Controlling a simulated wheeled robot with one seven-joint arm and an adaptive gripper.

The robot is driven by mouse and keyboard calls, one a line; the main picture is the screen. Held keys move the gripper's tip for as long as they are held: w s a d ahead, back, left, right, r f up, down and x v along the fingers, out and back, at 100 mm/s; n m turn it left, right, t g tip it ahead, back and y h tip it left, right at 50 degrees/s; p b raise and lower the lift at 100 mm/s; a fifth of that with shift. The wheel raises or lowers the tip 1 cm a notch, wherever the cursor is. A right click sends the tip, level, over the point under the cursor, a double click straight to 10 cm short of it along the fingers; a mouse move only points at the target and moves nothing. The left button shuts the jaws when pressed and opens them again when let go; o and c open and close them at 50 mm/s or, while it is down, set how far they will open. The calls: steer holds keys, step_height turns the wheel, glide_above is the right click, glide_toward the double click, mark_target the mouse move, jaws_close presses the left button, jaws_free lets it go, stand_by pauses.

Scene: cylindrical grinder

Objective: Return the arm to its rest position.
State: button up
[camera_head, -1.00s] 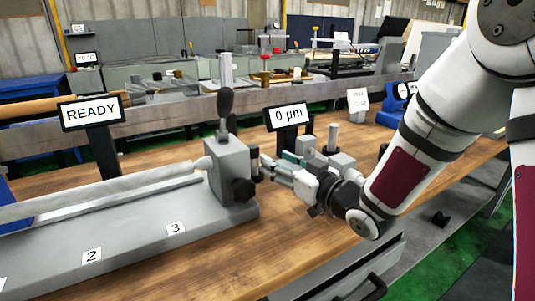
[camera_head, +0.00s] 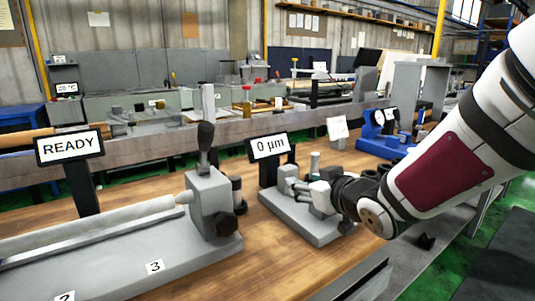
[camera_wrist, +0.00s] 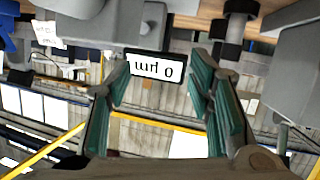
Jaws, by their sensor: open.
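My gripper (camera_head: 296,187) is in front of the grey gauge base plate (camera_head: 305,222) in the head view, seen from the side with my arm reaching in from the right. In the wrist view its two green-padded fingers (camera_wrist: 160,95) stand wide apart with nothing between them. The wrist picture is upside down. The display reading "0 µm" (camera_head: 269,146) stands behind the gripper and also shows between the fingers in the wrist view (camera_wrist: 155,67). Part of the gauge fixture is hidden behind my gripper.
A grey bench fixture (camera_head: 210,205) with a black-knobbed lever holds a long cylinder at left. A "READY" display (camera_head: 70,147) stands behind it. A blue device (camera_head: 385,140) sits at the back right. Bare wooden bench top (camera_head: 265,262) lies in front.

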steer(key=s+d+r+m+g+h, duration=0.3)
steer(key=s+d+m+h, duration=0.15)
steer(key=s+d, duration=0.7)
steer(key=s+f+m+g, duration=0.1)
steer(key=s+f+g, duration=0.15)
steer(key=s, duration=0.75)
steer(key=s+a+f+g, duration=0.15)
steer(key=s+g, duration=0.25)
steer(key=s, duration=0.5)
steer(key=s+f+m+g, duration=0.1)
steer(key=s+f+g, duration=0.15)
steer(key=s, duration=0.75)
step_height(320, 180, up, 24)
steer(key=t+p, duration=0.3)
steer(key=p, duration=1.8)
steer(key=shift+w+d+f, duration=0.15)
steer(key=shift+w, duration=0.05)
steer(key=shift+n+h, duration=0.25)
